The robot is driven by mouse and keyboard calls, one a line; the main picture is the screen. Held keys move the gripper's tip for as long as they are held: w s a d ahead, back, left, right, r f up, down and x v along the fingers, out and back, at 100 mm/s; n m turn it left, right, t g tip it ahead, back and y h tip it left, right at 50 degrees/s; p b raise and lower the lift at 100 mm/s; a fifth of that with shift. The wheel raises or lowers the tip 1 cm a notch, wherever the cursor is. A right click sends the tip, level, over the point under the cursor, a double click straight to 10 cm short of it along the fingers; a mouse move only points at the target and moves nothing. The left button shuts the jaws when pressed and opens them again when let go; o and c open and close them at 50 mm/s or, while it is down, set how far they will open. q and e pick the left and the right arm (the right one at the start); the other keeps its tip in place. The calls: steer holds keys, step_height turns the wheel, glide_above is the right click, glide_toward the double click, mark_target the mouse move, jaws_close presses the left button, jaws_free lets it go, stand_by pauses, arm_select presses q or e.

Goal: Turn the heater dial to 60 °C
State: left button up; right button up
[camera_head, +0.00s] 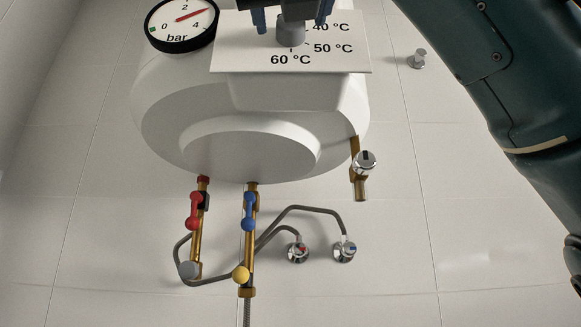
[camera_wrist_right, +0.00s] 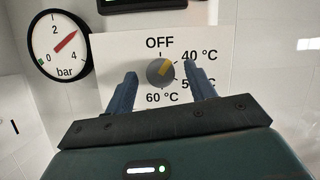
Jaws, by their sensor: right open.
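The heater dial (camera_wrist_right: 160,72) is a round grey knob with a yellow bar on its face. It sits on a white panel (camera_wrist_right: 105,50) marked OFF, 40 °C, 50 °C and 60 °C. The bar slants toward the upper right, between OFF and 40 °C. In the head view the dial (camera_head: 290,32) shows at the top, its face partly hidden. My right gripper (camera_wrist_right: 156,82) is open, with one blue finger on each side of the dial and gaps between. In the head view my right gripper (camera_head: 291,18) is cut by the top edge. My left gripper is out of view.
A pressure gauge (camera_head: 182,22) is left of the panel. Below the white heater tank (camera_head: 250,145) are pipes with a red valve (camera_head: 195,210) and a blue valve (camera_head: 249,211).

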steer(key=shift+w+r, duration=0.15)
steer(key=shift+w, duration=0.3)
steer(key=c, duration=1)
steer(key=shift+m, duration=0.4)
steer(key=shift+s+a+r+m+g+h, duration=0.15)
steer(key=shift+m+h, duration=0.75)
steer(key=shift+m, duration=0.6)
steer(key=shift+w+d+f+m+g+h, duration=0.1)
steer(key=shift+m+g+h, duration=0.1)
steer(key=shift+m+h, duration=1)
steer(key=shift+s+a+r+m+g+h, duration=0.15)
steer(key=shift+m+h, duration=0.45)
steer(key=shift+m, duration=1.2)
steer(key=shift+w+f+m, duration=0.1)
steer(key=shift+m, duration=0.2)
